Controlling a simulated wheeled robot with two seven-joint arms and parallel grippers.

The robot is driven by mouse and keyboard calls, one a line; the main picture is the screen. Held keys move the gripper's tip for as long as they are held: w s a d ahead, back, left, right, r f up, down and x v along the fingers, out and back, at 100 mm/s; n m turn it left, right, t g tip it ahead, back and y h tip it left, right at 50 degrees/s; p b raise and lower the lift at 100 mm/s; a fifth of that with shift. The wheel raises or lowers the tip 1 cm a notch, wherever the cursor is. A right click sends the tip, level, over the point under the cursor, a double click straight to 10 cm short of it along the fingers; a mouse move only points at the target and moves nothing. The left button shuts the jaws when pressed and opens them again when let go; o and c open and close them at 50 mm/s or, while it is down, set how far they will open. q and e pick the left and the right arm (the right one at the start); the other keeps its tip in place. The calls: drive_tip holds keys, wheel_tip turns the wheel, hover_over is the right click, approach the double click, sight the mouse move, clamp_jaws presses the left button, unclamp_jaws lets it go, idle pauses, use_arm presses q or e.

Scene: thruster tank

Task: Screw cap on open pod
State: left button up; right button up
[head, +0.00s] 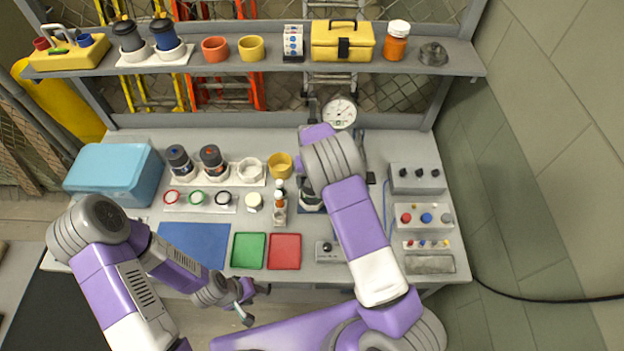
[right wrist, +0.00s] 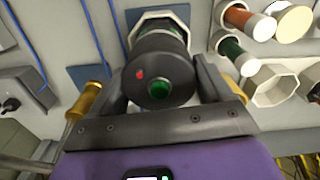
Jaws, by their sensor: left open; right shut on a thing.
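A round black cap (right wrist: 158,85) with a green centre and a red mark sits between the fingers of my right gripper (right wrist: 162,88), which is shut on it. Beyond it, a dark pod body (right wrist: 160,32) with a green band stands in a white octagonal holder (right wrist: 139,17) on a blue pad. The cap is lined up with the pod; I cannot tell whether its thread is engaged. In the head view my right arm hides most of this spot. My left gripper (head: 246,302) is open and empty in front of the bench edge.
Two dark pods (head: 179,162) (head: 213,160) stand left of an empty white holder (head: 250,168). Coloured rings (head: 197,198), small bottles (head: 280,207) and a yellow cup (head: 280,164) are nearby. Control boxes (head: 417,180) stand at right. The blue mat (head: 192,244) is clear.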

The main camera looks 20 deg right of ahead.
drive_tip(key=m, duration=0.6)
drive_tip(key=shift+a, duration=0.1)
drive_tip(key=m, duration=0.5)
drive_tip(key=shift+m+p, duration=0.3)
drive_tip(key=shift+p, duration=0.05)
drive_tip(key=o, duration=0.9)
wheel_tip(320, 180, up, 7)
drive_tip(key=shift+a+r+b, duration=0.1)
drive_tip(key=shift+b, duration=0.35)
drive_tip(key=n+b, duration=0.1)
drive_tip(key=f+n+b, duration=0.1)
drive_tip(key=n+b, duration=0.2)
drive_tip(key=n, duration=0.1)
drive_tip(key=shift+s+f+b, duration=0.2)
drive_tip(key=shift+s+b, duration=0.05)
drive_tip(key=shift+b, duration=0.05)
drive_tip(key=shift+w+d+r+n+b, duration=0.1)
drive_tip(key=shift+r+n+b, duration=0.15)
drive_tip(key=shift+n, duration=0.3)
drive_tip(key=shift+w+d+r+n+b, duration=0.1)
drive_tip(key=shift+n+b, duration=0.15)
drive_tip(key=shift+n, duration=0.3)
drive_tip(key=shift+f, duration=3.6)
